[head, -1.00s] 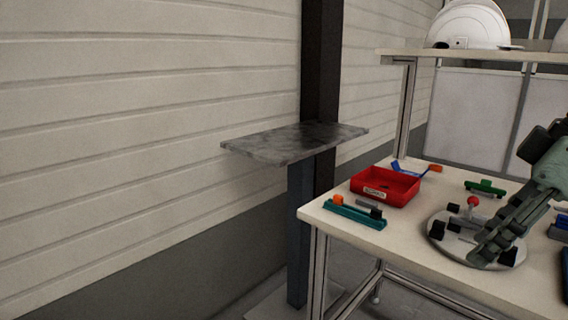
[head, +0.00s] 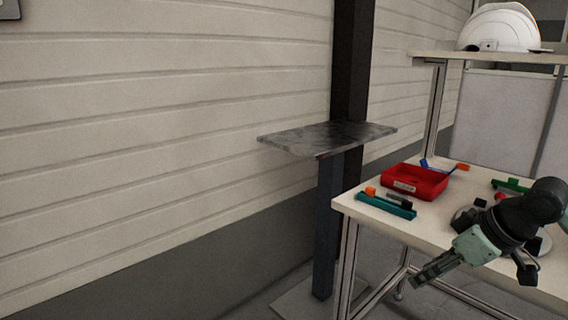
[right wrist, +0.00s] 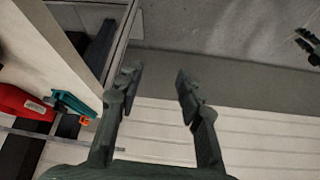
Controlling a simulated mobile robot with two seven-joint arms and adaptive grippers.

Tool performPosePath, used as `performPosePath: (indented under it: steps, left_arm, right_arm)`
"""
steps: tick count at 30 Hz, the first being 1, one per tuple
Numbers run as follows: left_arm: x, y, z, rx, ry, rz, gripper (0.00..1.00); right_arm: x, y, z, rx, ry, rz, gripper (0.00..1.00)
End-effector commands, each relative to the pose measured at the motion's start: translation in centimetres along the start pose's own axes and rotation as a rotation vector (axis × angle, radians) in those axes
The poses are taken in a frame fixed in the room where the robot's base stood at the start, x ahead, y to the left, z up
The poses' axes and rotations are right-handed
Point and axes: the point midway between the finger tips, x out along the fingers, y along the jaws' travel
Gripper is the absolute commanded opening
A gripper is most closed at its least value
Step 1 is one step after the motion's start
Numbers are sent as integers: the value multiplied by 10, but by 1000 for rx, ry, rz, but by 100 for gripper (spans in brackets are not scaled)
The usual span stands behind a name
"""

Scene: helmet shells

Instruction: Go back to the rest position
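My right gripper (head: 420,280) is in front of the white workbench (head: 375,222), past its front edge, pointing down and left. In the right wrist view its two fingers (right wrist: 155,82) stand apart with nothing between them. A dark gripper-like part, which looks like my left gripper (right wrist: 308,44), shows at the upper right edge of the right wrist view. It is too small and cut off to tell its state. The left gripper is not in the head view.
On the bench are a red tray (head: 428,190), a teal holder (head: 385,206) and a green part (head: 508,185). A white helmet shell (head: 499,27) stands on the upper shelf. A grey plate on a post (head: 325,138) stands left of the bench. The wall side is clear.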

Motion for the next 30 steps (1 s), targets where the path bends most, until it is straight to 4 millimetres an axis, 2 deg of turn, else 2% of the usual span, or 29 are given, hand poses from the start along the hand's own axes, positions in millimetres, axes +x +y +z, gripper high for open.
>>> performPosePath:
  steps: [1, 4, 6, 8, 9, 11, 12, 14, 15, 18, 21, 25, 30]
  left_arm:
    - [4, 1, 1, 0, -2, 2, 37]
    - [10, 2, 4, -1, -3, 4, 37]
    - [14, 3, 6, -1, -6, 6, 37]
    - [17, 3, 7, -1, -7, 7, 37]
    - [19, 4, 8, -1, -7, 8, 37]
    - [22, 4, 9, -1, -8, 9, 37]
    - [24, 5, 10, -2, -8, 10, 37]
    - [27, 5, 11, -2, -9, 11, 37]
    - [29, 6, 12, -2, -10, 12, 37]
    - [32, 6, 14, -2, -11, 13, 37]
    - [34, 7, 14, -2, -11, 14, 37]
    - [36, 7, 16, -2, -12, 15, 37]
    - [37, 7, 16, -2, -12, 15, 37]
  right_arm:
    - [39, -2, 14, 43, 3, -7, 37]
    - [106, 0, 48, 128, 7, 32, 37]
    - [149, -3, 81, 184, -8, 68, 37]
    - [180, -9, 114, 227, -29, 99, 37]
    - [199, -16, 137, 253, -48, 120, 37]
    - [224, -27, 175, 287, -83, 150, 37]
    - [238, -37, 200, 308, -108, 171, 37]
    - [255, -53, 238, 332, -151, 199, 37]
    - [264, -64, 264, 345, -181, 216, 37]
    - [279, -92, 317, 365, -249, 252, 37]
    - [285, -114, 355, 372, -302, 277, 37]
    - [287, -129, 381, 372, -339, 295, 37]
    - [287, -133, 388, 369, -349, 300, 37]
